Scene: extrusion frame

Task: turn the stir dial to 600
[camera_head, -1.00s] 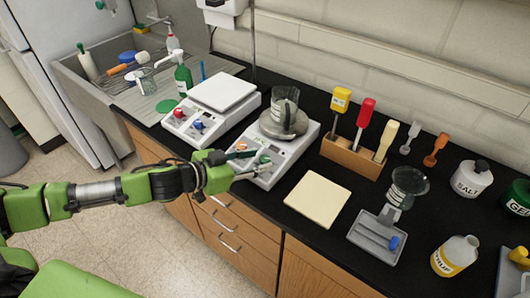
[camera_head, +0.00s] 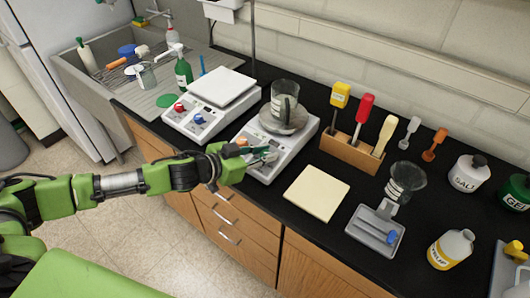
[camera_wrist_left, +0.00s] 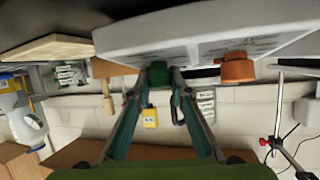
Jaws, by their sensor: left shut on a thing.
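The stirrer plate (camera_head: 300,148) is a white unit on the black bench with a glass beaker (camera_head: 285,98) on its round top. Its front carries an orange dial (camera_head: 241,141) and a green dial, largely hidden by my gripper in the head view. In the left wrist view the green dial (camera_wrist_left: 158,77) sits between my fingertips, and the orange dial (camera_wrist_left: 237,68) is to its right, free. My left gripper (camera_head: 268,156) is shut on the green dial, reaching in from the left. The scale marks are too small to read. My right gripper is not in view.
A white balance (camera_head: 214,105) with red and blue knobs stands left of the stirrer. A cream board (camera_head: 317,192) lies close on its right. A wooden rack (camera_head: 350,152) with coloured-handled tools stands behind the board. A grey stand (camera_head: 375,230) and bottles are farther right.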

